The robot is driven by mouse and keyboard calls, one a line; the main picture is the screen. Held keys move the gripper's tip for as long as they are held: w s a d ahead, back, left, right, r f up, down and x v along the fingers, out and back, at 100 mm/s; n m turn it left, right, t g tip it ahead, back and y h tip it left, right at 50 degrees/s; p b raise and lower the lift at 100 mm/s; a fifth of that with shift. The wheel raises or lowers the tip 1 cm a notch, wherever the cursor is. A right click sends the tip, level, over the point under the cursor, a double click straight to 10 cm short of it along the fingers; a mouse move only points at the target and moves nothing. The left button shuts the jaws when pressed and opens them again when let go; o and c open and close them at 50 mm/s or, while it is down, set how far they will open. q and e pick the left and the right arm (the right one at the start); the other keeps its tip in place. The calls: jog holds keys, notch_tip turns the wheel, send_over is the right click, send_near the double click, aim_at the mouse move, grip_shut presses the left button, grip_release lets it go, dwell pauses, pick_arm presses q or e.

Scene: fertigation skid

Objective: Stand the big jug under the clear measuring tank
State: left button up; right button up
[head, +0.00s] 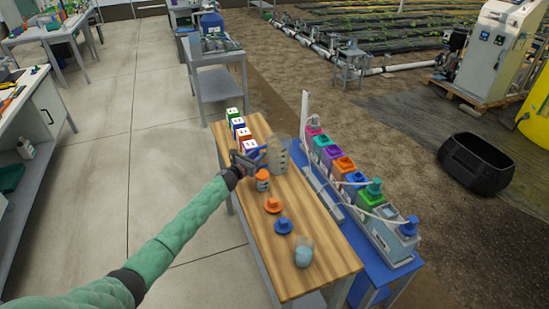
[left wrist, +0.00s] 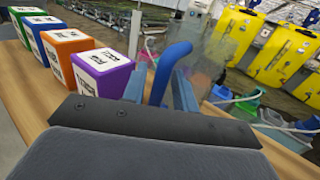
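My left gripper (head: 259,155) is at the handle side of the jug. In the left wrist view its two fingers (left wrist: 160,90) are apart, one on each side of the handle, with some gap visible. I cannot clearly make out the clear measuring tank; a white upright post (head: 305,118) stands just beyond the jug. My right gripper is not in view.
Several labelled boxes (head: 244,134) stand left of the jug. An orange-capped bottle (head: 262,182), an orange piece (head: 272,205), a blue piece (head: 283,226) and a small clear cup (head: 304,252) are nearer. A blue stand (head: 378,270) with coloured containers runs along the right.

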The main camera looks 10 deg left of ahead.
pick_arm(q)
grip_shut()
